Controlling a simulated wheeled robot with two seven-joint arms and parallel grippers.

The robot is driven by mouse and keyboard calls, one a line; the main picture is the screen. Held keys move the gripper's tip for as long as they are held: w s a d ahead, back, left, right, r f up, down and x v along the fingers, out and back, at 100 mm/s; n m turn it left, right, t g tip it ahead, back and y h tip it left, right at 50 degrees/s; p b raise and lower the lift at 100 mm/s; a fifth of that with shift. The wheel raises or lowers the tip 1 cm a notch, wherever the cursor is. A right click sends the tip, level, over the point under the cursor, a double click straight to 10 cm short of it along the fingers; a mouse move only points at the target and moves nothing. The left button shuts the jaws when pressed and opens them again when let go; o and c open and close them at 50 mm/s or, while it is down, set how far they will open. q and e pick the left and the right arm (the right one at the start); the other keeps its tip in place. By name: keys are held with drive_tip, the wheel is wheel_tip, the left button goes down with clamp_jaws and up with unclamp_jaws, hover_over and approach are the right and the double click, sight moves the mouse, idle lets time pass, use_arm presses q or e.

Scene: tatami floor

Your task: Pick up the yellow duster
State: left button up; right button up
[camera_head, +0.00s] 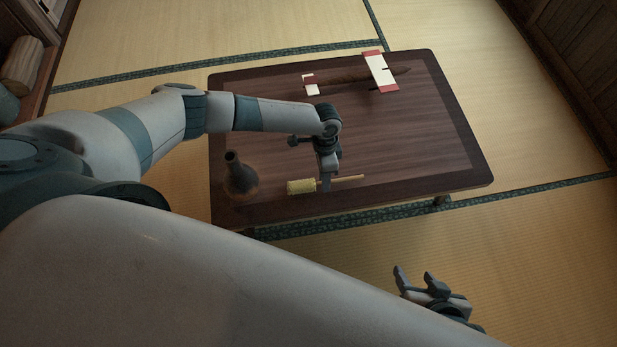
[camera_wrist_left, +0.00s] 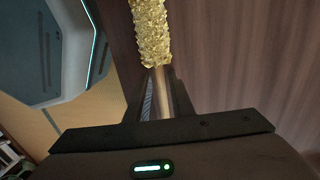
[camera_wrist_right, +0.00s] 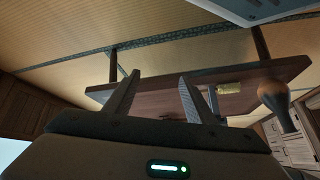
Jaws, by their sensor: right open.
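The yellow duster (camera_head: 301,187) is at the near edge of the low dark table, its fluffy head to the left and its thin handle to the right. My left gripper (camera_head: 325,182) reaches down over its handle, just right of the head. In the left wrist view the fingers (camera_wrist_left: 160,88) are close together around the handle, with the textured yellow head (camera_wrist_left: 152,35) just beyond. I cannot tell whether the duster still touches the table. My right gripper (camera_head: 415,277) is open and empty, off the table's near right side. The duster also shows in the right wrist view (camera_wrist_right: 229,87).
A dark, narrow-necked vase (camera_head: 240,181) stands on the table (camera_head: 440,150) left of the duster. A brown rod-like object (camera_head: 345,79) with red-and-white pieces lies at the table's back.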

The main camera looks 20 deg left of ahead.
use_arm(q)
clamp_jaws()
drive_tip(key=shift+r, duration=0.1)
use_arm(e)
drive_tip(key=shift+d, duration=0.1)
use_arm(q)
drive_tip(key=shift+r, duration=0.55)
drive_tip(key=r, duration=0.1)
drive_tip(key=d+r+p, duration=0.1)
drive_tip(key=r, duration=0.1)
drive_tip(key=shift+s+r, duration=0.2)
drive_tip(key=shift+r, duration=0.05)
drive_tip(key=s+d+r+p, duration=0.2)
drive_tip(key=s+d+r, duration=0.3)
drive_tip(key=d, duration=0.4)
drive_tip(key=shift+s+r, duration=0.35)
drive_tip(key=shift+r, duration=0.25)
use_arm(e)
drive_tip(key=d, duration=0.1)
drive_tip(key=s+d+g+h, duration=0.1)
drive_tip(key=s+d+g, duration=0.1)
drive_tip(key=shift+d+f, duration=0.15)
drive_tip(key=shift+d, duration=0.15)
drive_tip(key=shift+s, duration=0.2)
